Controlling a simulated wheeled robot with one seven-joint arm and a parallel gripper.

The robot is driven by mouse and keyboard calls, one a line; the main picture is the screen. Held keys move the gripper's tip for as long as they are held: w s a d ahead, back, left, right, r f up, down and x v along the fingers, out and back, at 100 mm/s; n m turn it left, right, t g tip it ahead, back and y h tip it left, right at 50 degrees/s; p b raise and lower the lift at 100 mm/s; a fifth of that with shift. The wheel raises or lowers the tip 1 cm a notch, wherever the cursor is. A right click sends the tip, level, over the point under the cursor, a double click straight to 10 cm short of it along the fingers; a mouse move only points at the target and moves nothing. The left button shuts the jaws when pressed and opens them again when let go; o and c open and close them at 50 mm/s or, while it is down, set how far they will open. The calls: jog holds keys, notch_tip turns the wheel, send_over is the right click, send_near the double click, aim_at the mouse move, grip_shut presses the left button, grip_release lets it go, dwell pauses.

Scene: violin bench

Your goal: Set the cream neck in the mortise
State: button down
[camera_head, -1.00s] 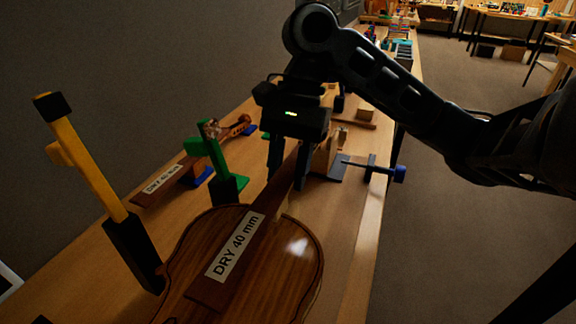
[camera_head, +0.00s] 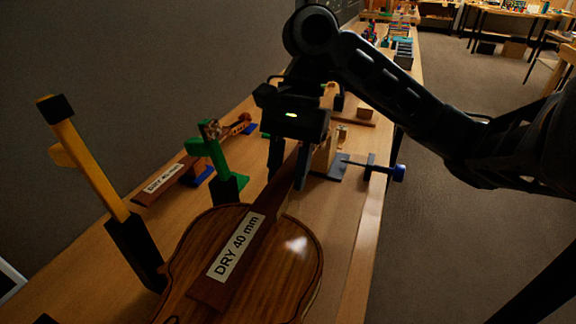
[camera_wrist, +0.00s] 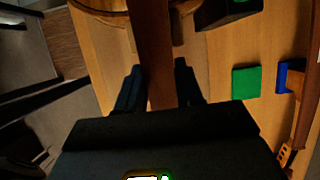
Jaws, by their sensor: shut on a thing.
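The violin body (camera_head: 182,262) lies at the front of the bench, its brown top facing up. A neck with a long brown fingerboard (camera_head: 262,222), labelled DRY 40 mm, reaches over the body's top and up to my gripper (camera_head: 288,170). My gripper is shut on this neck, with one finger on each side. The wrist view shows the brown strip (camera_wrist: 156,55) running between the fingers. Only a small pale patch shows beside the fingerboard near the body's edge. The mortise is hidden under the fingerboard, so I cannot tell whether the neck is seated.
A second labelled neck (camera_head: 164,182) lies at the left on blue supports. A yellow clamp (camera_head: 88,160) and a green clamp (camera_head: 217,155) stand on black bases left of the body. A blue-handled screw clamp (camera_head: 384,172) is at the right edge. Open floor lies to the right.

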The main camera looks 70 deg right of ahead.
jog(key=c, duration=0.6)
grip_release()
jog(key=shift+c, duration=0.2)
jog(key=shift+p+v, duration=0.55)
jog(key=shift+v, duration=3.35)
